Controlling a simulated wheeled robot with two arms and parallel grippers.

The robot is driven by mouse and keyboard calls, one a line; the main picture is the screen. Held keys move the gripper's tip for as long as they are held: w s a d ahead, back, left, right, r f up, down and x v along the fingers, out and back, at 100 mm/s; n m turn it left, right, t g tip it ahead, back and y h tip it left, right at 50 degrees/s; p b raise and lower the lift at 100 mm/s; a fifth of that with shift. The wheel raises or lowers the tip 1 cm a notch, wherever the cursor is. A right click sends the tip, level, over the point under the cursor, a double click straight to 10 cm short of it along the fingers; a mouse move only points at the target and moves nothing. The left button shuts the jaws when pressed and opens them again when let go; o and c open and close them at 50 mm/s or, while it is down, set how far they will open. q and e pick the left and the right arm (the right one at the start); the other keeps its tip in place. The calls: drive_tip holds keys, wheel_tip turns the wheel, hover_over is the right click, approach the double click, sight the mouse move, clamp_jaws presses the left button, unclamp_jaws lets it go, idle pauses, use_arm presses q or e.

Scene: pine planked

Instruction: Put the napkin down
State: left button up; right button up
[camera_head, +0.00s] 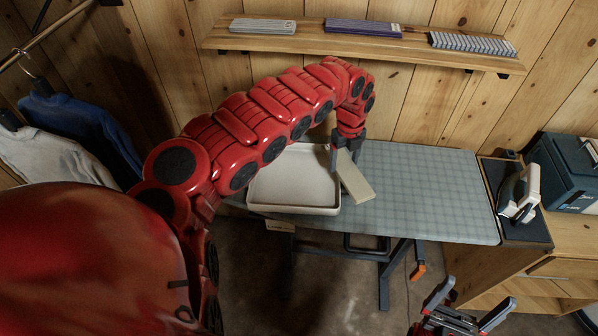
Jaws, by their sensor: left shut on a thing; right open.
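A folded cream napkin (355,178) is at the right side of a white tray (293,209) on the ironing board. My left gripper (338,156) is shut on the napkin's far end. The napkin slants down to the right, and I cannot tell whether it touches the board or the tray rim. My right gripper (467,304) is open and empty, low in front of the board at the bottom right.
The checked ironing board (440,190) is clear right of the napkin. An iron (520,194) stands at its right end beside a dark blue box (566,170). A wall shelf (370,44) holds folded cloths. Shirts (62,125) hang at left.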

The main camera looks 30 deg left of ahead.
use_arm(q)
drive_tip(key=s+a+r+n+p, duration=0.2)
drive_tip(key=s+a+n+p, duration=0.1)
drive_tip(key=a, duration=1.1)
drive_tip(key=p, duration=0.1)
hover_over(292, 176)
drive_tip(key=shift+n, duration=0.3)
wheel_tip(292, 176, down, 6)
drive_tip(key=shift+r, duration=0.1)
drive_tip(key=shift+w+d+f+p, duration=0.1)
drive_tip(key=shift+f+p, duration=0.3)
drive_tip(key=shift+f, duration=2)
drive_tip(key=shift+f, duration=0.15)
drive_tip(key=o, duration=1.3)
